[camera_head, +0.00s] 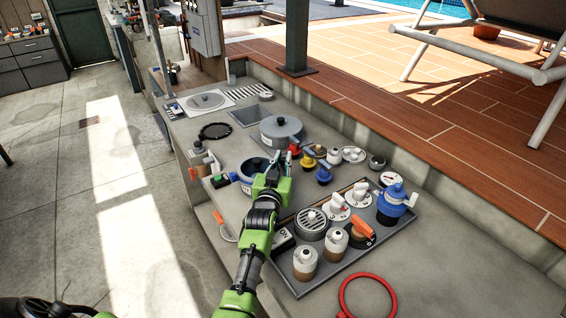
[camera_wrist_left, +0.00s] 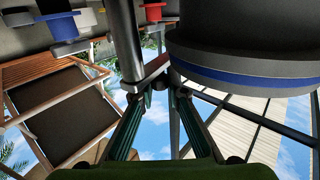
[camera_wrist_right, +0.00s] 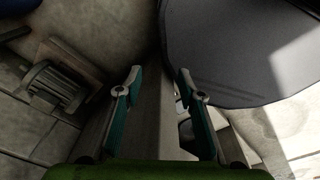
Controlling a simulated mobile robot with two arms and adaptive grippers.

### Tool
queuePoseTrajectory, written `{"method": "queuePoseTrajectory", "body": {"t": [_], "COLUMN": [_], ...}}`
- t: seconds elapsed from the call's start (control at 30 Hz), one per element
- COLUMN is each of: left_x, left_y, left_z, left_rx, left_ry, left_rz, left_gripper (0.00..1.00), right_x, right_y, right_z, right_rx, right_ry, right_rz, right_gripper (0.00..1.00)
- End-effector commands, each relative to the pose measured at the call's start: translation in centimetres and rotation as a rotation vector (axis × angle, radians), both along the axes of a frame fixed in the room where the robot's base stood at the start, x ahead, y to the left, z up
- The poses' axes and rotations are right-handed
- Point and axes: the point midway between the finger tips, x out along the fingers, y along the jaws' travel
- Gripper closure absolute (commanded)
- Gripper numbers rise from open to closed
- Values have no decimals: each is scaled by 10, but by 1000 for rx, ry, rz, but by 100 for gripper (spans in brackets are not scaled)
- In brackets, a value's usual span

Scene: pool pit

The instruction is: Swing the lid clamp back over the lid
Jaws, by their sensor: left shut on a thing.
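My left gripper (camera_head: 281,160) reaches over the counter beside a round grey vessel with a blue band (camera_head: 246,174), partly hidden behind my arm. In the left wrist view the left gripper (camera_wrist_left: 160,88) is shut on a small grey metal piece, apparently the lid clamp (camera_wrist_left: 152,72), beside a grey post (camera_wrist_left: 128,40). The blue-banded vessel (camera_wrist_left: 255,78) is close by at the right there. I cannot tell whether the clamp lies over a lid. My right gripper (camera_wrist_right: 160,75) shows only in its wrist view. Its fingers are apart and nothing is clearly held between them.
A grey round pot with a knobbed lid (camera_head: 281,129) stands just behind. Red, yellow and blue valve handles are right of my left gripper. A dark tray (camera_head: 318,282) holds several fittings.

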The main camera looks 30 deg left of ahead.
Motion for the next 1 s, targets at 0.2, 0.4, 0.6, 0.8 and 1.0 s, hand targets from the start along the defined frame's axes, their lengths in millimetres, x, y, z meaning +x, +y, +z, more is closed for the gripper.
{"method": "queuePoseTrajectory", "body": {"t": [0.2,0.4,0.6,0.8,1.0], "left_x": [1,1,0,1,1], "left_y": [-2,-1,-1,0,-1], "left_z": [1,1,1,10,47], "left_rx": [-2,-2,-2,-1,-1], "left_ry": [-3,-3,-1,-4,-8], "left_rz": [-2,-2,-1,0,-1], "left_gripper": [100,69,69,69,69], "right_x": [-11,-19,-18,-13,-13], "right_y": [4,4,1,-5,-3], "right_z": [-1,-1,-1,-1,-1], "right_rx": [5,4,-1,-6,-4], "right_ry": [15,26,25,18,19], "right_rz": [-1,0,1,2,2], "right_gripper": [64,64,64,64,64]}}
